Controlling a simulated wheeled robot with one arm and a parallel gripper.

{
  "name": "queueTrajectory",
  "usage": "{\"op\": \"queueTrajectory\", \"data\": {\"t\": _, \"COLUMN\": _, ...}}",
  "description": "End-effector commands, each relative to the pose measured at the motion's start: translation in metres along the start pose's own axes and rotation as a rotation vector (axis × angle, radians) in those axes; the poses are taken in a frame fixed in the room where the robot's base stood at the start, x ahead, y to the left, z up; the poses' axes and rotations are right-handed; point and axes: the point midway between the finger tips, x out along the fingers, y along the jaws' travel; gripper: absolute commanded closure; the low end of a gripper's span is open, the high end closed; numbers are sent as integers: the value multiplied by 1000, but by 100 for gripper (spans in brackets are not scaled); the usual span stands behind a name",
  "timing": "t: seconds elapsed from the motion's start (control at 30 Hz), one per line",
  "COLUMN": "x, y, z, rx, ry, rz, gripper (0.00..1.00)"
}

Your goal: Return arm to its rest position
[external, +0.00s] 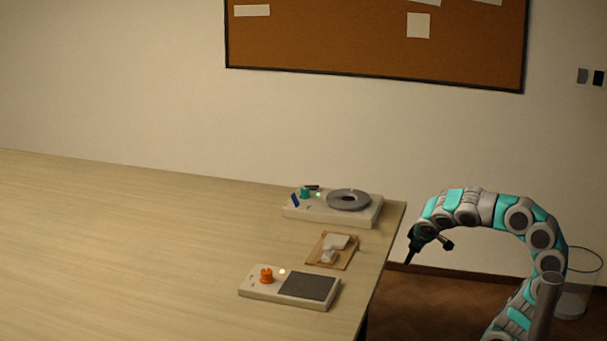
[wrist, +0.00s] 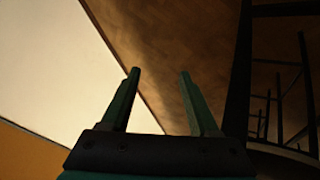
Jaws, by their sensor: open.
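My gripper (external: 410,250) hangs off the right edge of the table in the external view, pointing down and left, clear of everything. In the wrist view my gripper (wrist: 159,75) shows two fingers set well apart with nothing between them. My arm arches up from the lower right and bends over to the left, with grey and teal links. The gripper touches no object on the table (external: 130,240).
On the table's right end stand a device with a grey ring (external: 348,199), a small wooden board (external: 318,262) with white pieces, and a device with an orange knob (external: 266,274) and dark plate (external: 308,286). The table's left is bare. A corkboard (external: 330,40) hangs behind.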

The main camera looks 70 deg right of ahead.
Motion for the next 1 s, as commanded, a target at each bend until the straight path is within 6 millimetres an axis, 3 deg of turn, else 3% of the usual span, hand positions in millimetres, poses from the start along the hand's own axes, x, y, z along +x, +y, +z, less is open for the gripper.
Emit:
{"op": "queueTrajectory", "data": {"t": 0.03, "x": 6, "y": -28, "z": 19, "rx": -48, "ry": -45, "rz": -48, "gripper": 39}}
{"op": "queueTrajectory", "data": {"t": 0.2, "x": 17, "y": -112, "z": 100, "rx": -196, "ry": -226, "rz": -217, "gripper": 39}}
{"op": "queueTrajectory", "data": {"t": 0.33, "x": 15, "y": -158, "z": 161, "rx": -282, "ry": -353, "rz": -329, "gripper": 39}}
{"op": "queueTrajectory", "data": {"t": 0.5, "x": 7, "y": -190, "z": 214, "rx": -344, "ry": -462, "rz": -423, "gripper": 39}}
{"op": "queueTrajectory", "data": {"t": 0.63, "x": 3, "y": -198, "z": 229, "rx": -357, "ry": -494, "rz": -450, "gripper": 39}}
{"op": "queueTrajectory", "data": {"t": 1.0, "x": 3, "y": -198, "z": 229, "rx": -357, "ry": -494, "rz": -450, "gripper": 39}}
